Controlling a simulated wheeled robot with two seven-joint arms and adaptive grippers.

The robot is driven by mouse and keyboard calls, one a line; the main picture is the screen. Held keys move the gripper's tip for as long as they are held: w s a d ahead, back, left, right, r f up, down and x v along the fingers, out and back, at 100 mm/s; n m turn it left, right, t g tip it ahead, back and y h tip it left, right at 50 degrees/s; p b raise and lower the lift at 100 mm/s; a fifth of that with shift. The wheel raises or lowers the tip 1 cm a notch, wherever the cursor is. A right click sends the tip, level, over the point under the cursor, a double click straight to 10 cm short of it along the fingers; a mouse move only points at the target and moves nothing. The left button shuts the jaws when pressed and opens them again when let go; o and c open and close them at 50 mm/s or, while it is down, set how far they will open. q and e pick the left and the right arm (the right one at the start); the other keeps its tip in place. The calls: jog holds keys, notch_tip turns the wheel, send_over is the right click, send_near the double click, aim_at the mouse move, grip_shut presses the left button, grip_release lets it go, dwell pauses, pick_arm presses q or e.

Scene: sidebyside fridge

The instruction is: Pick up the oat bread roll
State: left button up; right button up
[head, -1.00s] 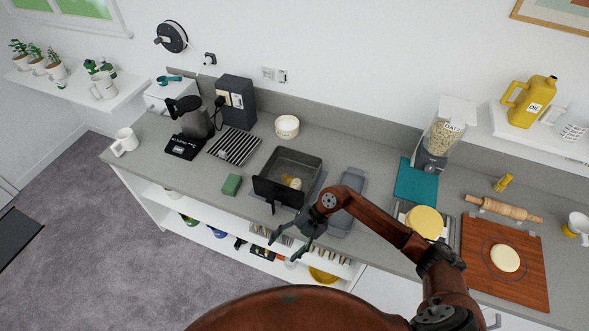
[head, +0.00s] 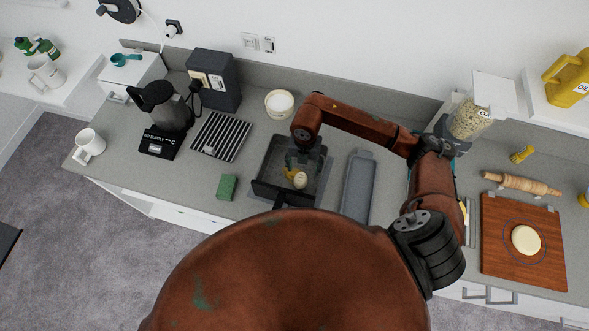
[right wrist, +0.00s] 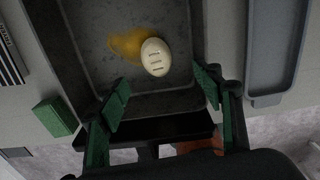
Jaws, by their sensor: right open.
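A pale oval bread roll with dark slashes (right wrist: 155,57) lies in the dark grey bin (right wrist: 84,60), overlapping an orange-brown item (right wrist: 125,44). In the head view the roll (head: 300,180) shows small near the bin's front. I take it to be the oat bread roll. My right gripper (head: 301,162) is over the bin. In the right wrist view its green fingers (right wrist: 163,88) are open and empty, spread on either side of the roll's line and apart from it. My left gripper is not in view.
A green sponge (head: 227,187) lies left of the bin, and a grey tray (head: 358,185) lies to its right. A striped rack (head: 221,137) and a white bowl (head: 279,103) stand near. The bin walls surround the roll.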

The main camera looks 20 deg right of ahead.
aim_at(301, 178)
jog(key=shift+d+f+b, duration=0.1)
jog(key=shift+f+b, duration=0.2)
jog(key=shift+f, duration=0.3)
jog(key=shift+s+f+b, duration=0.1)
jog(key=shift+f+b, duration=0.1)
jog(key=shift+b, duration=0.1)
jog(key=shift+s+f+b, duration=0.15)
jog(key=shift+b, duration=0.15)
jog(key=shift+w+f, duration=0.25)
jog(key=shift+f, duration=0.3)
jog(key=shift+w+f, duration=0.2)
jog(key=shift+f, duration=0.3)
jog(key=shift+s+f+p, duration=0.2)
jog(key=shift+f+p, duration=0.25)
jog(key=shift+f, duration=0.2)
jog(key=f, duration=0.1)
jog(key=f+p, duration=0.1)
jog(key=f, duration=0.2)
jog(key=shift+w+a+f, duration=0.1)
jog(key=shift+a+f, duration=0.2)
jog(key=shift+a, duration=0.1)
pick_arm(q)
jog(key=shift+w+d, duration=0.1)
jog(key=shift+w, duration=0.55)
pick_arm(e)
jog(key=shift+c, duration=0.6)
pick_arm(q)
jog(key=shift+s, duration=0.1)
pick_arm(e)
jog(key=c, duration=1.1)
